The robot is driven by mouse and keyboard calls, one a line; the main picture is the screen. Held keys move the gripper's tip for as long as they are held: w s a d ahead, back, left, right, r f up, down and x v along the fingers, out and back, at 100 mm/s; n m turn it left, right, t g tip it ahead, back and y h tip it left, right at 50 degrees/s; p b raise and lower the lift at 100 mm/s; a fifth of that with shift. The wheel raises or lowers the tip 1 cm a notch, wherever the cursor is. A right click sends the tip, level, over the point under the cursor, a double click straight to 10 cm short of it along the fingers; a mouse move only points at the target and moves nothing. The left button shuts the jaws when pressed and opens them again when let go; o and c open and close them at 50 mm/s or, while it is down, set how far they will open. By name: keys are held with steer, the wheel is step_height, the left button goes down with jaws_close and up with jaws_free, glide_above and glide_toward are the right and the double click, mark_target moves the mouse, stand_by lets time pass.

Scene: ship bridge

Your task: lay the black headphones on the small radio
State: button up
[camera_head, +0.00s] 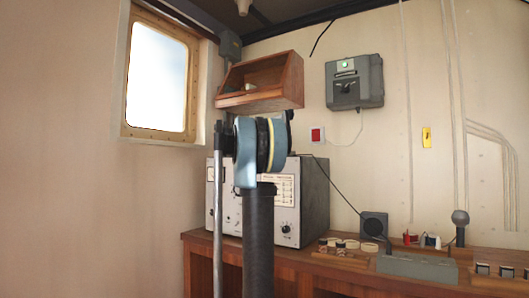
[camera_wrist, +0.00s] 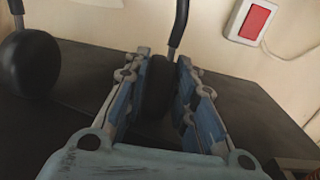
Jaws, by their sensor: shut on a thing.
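In the wrist view my gripper (camera_wrist: 160,85) is shut on one ear cup of the black headphones (camera_wrist: 157,88), which sits between the two blue-lined fingers. The other round ear cup (camera_wrist: 30,65) hangs at the left, and parts of the thin band rise out of the picture. Below them is a broad dark top surface (camera_wrist: 90,65); I cannot tell whether the cups touch it. In the head view a grey radio-like box with a pale dial front (camera_head: 286,213) stands on the wooden desk, behind my arm. My arm hides most of the gripper and headphones there.
A wooden shelf box (camera_head: 285,82) hangs on the wall above the radio. A red switch (camera_head: 317,134) is on the wall; it also shows in the wrist view (camera_wrist: 255,20). A small dark speaker box (camera_head: 374,226), round pieces and a microphone (camera_head: 460,218) occupy the desk at right.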

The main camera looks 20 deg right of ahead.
steer(key=o, duration=1)
steer(key=v, duration=1.2)
steer(key=shift+r, duration=0.1)
